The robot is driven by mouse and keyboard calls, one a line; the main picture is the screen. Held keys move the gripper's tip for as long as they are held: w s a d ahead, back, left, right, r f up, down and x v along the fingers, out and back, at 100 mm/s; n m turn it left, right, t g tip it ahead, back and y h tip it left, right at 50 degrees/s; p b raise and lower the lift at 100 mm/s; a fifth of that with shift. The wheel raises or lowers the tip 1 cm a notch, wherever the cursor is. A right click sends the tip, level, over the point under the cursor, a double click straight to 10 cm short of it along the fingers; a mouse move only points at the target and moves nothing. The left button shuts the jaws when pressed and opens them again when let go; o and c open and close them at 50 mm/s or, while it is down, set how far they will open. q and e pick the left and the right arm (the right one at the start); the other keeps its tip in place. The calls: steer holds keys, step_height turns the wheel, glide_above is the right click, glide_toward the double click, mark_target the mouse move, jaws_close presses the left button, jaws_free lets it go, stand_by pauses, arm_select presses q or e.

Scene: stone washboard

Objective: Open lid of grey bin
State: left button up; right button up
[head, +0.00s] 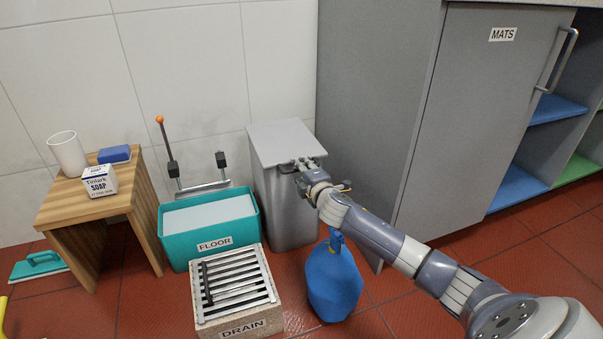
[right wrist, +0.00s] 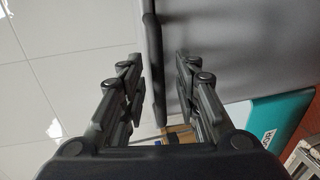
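The grey bin (head: 284,205) stands upright against the tiled wall, left of the grey cabinet. Its flat light grey lid (head: 278,138) lies across the top and looks closed. My right gripper (head: 303,167) is at the lid's front edge, partly covering it. In the right wrist view, the gripper (right wrist: 158,88) is open, with its fingers apart on either side of the lid's dark edge (right wrist: 152,60). I cannot tell whether either finger touches the lid. The grey bin body (right wrist: 235,45) fills the upper right there. My left gripper is not in view.
A teal FLOOR tub (head: 210,243) stands left of the bin, with a DRAIN block (head: 238,318) before it. A blue jug (head: 333,283) stands in front, under my right arm. The cabinet (head: 470,110) stands close right. A wooden stool (head: 140,200) is farther left.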

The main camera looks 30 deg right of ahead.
steer(key=shift+w, duration=0.1)
jaws_close()
steer(key=shift+r+p, duration=0.2)
steer(key=shift+p, duration=0.2)
